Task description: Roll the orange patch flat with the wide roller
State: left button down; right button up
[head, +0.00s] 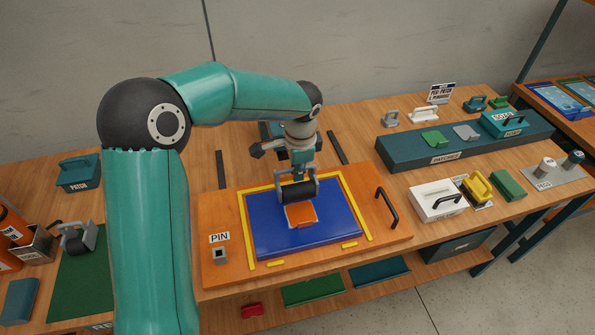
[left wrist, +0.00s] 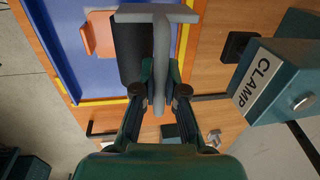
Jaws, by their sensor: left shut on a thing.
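The orange patch (head: 301,215) lies on a blue sheet (head: 335,225) inside a yellow frame on an orange board (head: 225,205). My left gripper (head: 301,168) is shut on the grey handle of the wide roller (head: 297,190), which has a black cylinder. The roller is at the patch's far edge; I cannot tell whether it touches the patch or the sheet. In the left wrist view the gripper (left wrist: 160,90) holds the handle, with the black cylinder (left wrist: 130,50) beside the patch (left wrist: 101,33). My right gripper is not in view.
A block marked CLAMP (left wrist: 278,80) stands near the gripper. A PIN block (head: 220,253) and a black handle (head: 387,207) flank the sheet. A white box (head: 434,200) and a patches rack (head: 445,150) stand at right. Another roller tool (head: 78,240) is at left.

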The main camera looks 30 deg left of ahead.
pick_arm(q)
jog(key=shift+w+r, duration=0.1)
jog(key=shift+r, duration=0.4)
jog(key=shift+r+p, duration=1.6)
jog(key=shift+r, duration=0.25)
